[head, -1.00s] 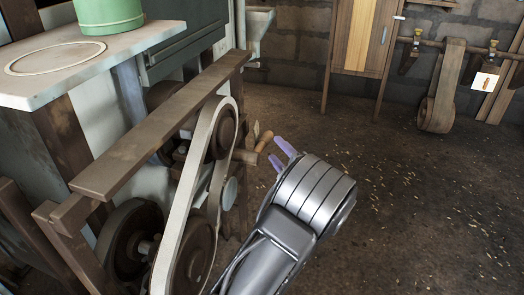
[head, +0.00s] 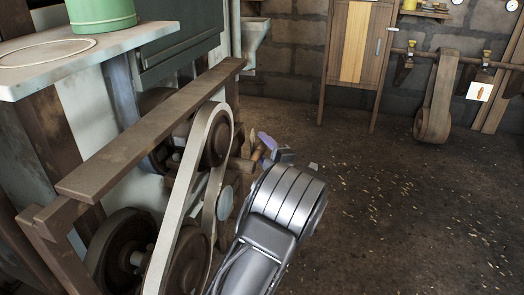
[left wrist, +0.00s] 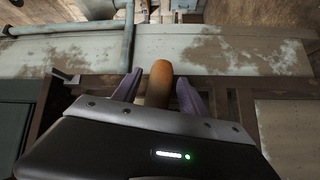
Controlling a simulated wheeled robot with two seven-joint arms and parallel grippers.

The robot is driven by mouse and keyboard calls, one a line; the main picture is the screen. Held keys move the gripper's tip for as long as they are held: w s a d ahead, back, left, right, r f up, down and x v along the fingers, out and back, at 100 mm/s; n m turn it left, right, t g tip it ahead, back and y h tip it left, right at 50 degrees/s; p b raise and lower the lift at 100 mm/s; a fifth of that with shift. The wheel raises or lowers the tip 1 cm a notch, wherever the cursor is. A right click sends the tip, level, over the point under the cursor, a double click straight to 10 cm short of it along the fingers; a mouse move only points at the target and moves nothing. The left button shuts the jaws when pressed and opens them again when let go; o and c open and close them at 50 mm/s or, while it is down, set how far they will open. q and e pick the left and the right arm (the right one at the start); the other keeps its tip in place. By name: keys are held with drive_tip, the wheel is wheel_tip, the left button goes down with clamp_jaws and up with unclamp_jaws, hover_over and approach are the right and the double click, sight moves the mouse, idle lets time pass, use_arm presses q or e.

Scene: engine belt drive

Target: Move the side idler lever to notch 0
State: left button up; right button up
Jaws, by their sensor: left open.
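The side idler lever's wooden handle (head: 241,164) sticks out beside the belt drive in the head view. My left gripper (head: 267,147) is at the handle's end, with purple fingers. In the left wrist view the orange-brown handle (left wrist: 158,84) lies between the two spread fingers of my left gripper (left wrist: 160,92). The fingers look apart from it, though contact is hard to judge. A pale belt (head: 186,205) runs around the dark pulleys, beside a small grey-white disc (head: 225,203). The notches cannot be made out. My right gripper is not in view.
A long brown wooden beam (head: 150,130) runs above the belt at the left. A pale bench top (head: 60,62) with a green container (head: 100,14) stands behind it. The floor (head: 400,200) to the right is open.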

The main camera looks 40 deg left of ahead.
use_arm(q)
drive_tip(key=shift+w+a, duration=0.1)
drive_tip(key=shift+a, duration=0.05)
drive_tip(key=shift+c, duration=0.3)
clamp_jaws()
idle(1.1)
